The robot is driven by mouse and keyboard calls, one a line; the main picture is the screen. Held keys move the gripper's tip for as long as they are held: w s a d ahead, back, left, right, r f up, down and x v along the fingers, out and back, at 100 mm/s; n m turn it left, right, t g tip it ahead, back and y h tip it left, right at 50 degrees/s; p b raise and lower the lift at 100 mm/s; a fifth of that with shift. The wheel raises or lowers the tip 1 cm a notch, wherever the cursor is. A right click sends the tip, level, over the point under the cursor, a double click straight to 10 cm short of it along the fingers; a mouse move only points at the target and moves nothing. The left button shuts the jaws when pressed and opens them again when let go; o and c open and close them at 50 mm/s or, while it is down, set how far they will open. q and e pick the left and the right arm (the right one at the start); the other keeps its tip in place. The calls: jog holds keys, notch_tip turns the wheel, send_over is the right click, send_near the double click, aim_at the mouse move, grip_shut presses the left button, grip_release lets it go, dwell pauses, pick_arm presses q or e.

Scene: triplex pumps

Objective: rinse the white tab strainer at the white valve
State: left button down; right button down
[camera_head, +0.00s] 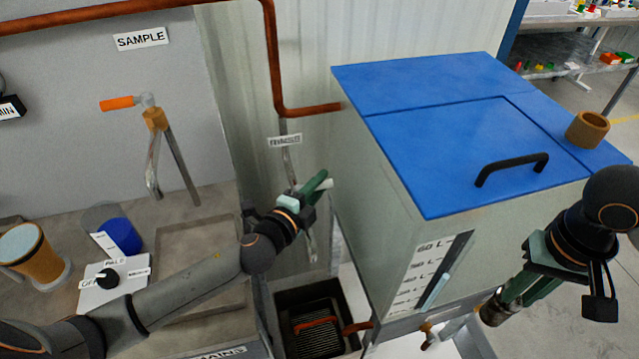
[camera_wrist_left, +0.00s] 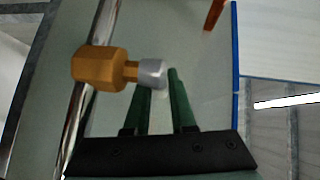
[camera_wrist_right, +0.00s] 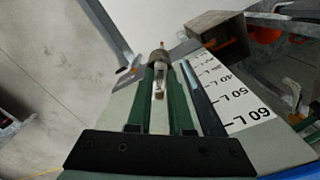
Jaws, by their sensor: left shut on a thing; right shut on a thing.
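My left gripper (camera_head: 316,186) is at the rinse pipe below the RINSE label (camera_head: 285,141). In the left wrist view a brass valve body (camera_wrist_left: 98,69) with a pale grey stem end (camera_wrist_left: 152,73) sits at its fingertips. A short white lever (camera_head: 328,183) shows beside the fingers in the head view. The fingers are shut on it, though the contact is partly hidden. My right gripper (camera_head: 512,292) is shut on the strainer, right of the tank front. The strainer's brownish cylinder (camera_wrist_right: 158,57) is beyond the fingertips and its white tab (camera_wrist_right: 160,88) is between the fingers.
The blue-lidded tank (camera_head: 440,150) with a litre scale stands between my grippers. A dark drain box (camera_head: 318,312) is on the floor below the rinse pipe. A brown ring cup (camera_head: 587,129) stands on the lid. The SAMPLE tap (camera_head: 156,120) is at left.

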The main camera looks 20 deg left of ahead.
pick_arm(q)
jog(key=shift+w+n+y, duration=0.2)
jog(key=shift+n+y, duration=0.4)
jog(key=shift+y, duration=0.3)
jog(key=shift+w+a+n+y+b, duration=0.2)
jog(key=shift+n+y, duration=0.35)
jog(key=shift+y, duration=0.25)
jog(key=shift+w+a+n+y+b, duration=0.1)
jog(key=shift+a+n+y, duration=0.1)
jog(key=shift+n+y, duration=0.5)
pick_arm(e)
jog(key=shift+f, duration=0.3)
pick_arm(q)
jog(key=c, duration=0.8)
grip_release()
jog(key=shift+o, duration=0.2)
